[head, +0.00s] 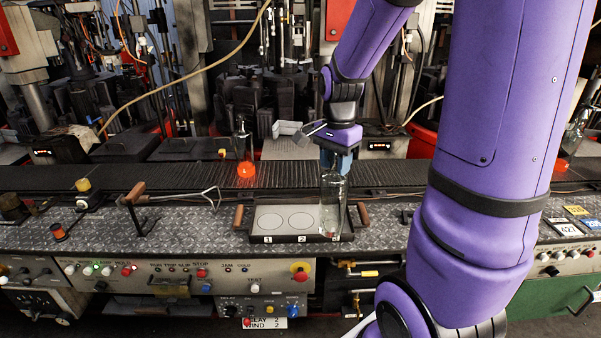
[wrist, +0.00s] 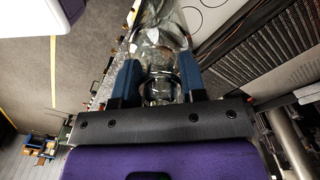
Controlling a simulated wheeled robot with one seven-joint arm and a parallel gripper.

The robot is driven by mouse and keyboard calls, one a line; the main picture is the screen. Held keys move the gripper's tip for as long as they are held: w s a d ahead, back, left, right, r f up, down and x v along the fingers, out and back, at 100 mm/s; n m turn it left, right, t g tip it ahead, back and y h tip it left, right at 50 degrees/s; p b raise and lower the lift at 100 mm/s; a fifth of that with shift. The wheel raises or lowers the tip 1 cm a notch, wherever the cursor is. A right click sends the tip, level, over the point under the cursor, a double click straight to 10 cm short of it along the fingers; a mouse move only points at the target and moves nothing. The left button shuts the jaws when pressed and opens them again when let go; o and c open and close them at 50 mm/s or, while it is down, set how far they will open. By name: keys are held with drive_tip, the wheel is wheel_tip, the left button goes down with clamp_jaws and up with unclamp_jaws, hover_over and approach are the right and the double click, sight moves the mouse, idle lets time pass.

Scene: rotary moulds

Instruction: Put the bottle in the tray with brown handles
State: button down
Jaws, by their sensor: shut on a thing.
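The clear glass bottle (head: 333,208) is upright at the right end of the tray. My gripper (head: 336,162) is shut on its neck from above. In the wrist view, the blue fingers of my gripper (wrist: 158,85) stand either side of the bottle (wrist: 160,45). The tray (head: 268,240) is dark, with brown handles at both ends and a light inner plate. Two circles numbered 1 and 2 show on it; the bottle covers the spot to their right. The bottle's base looks level with the tray, but I cannot tell if it touches.
Another bottle with a glowing orange base (head: 245,168) stands on the dark conveyor (head: 130,180) behind. A brown-handled lever (head: 135,193) and a bent metal rod (head: 190,195) are left of the tray. A control panel (head: 190,275) with buttons is below the bench edge.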

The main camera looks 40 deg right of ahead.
drive_tip(key=w+f, duration=0.4)
drive_tip(key=w, duration=0.8)
drive_tip(key=shift+w+a+f, duration=0.2)
drive_tip(key=shift+a+f, duration=0.1)
drive_tip(key=shift+a, duration=0.05)
drive_tip(key=shift+f, duration=0.1)
drive_tip(key=c, duration=0.7)
unclamp_jaws()
drive_tip(key=shift+f, duration=0.1)
wheel_tip(320, 180, up, 12)
drive_tip(key=s+a+r+n+t, duration=0.3)
drive_tip(key=s+a+r+n, duration=0.45)
drive_tip(key=s, duration=0.45)
drive_tip(key=s+a+n, duration=0.1)
drive_tip(key=s+n, duration=0.1)
drive_tip(key=s, duration=0.3)
drive_tip(key=s+a+n+t, duration=0.1)
drive_tip(key=s+a+n, duration=0.1)
drive_tip(key=s+n, duration=0.1)
drive_tip(key=s+a+n+t, duration=0.1)
drive_tip(key=s+a+n, duration=0.1)
drive_tip(key=s, duration=0.4)
drive_tip(key=shift+s+a+n, duration=0.2)
drive_tip(key=shift+s+n, duration=0.15)
drive_tip(key=shift+n, duration=0.3)
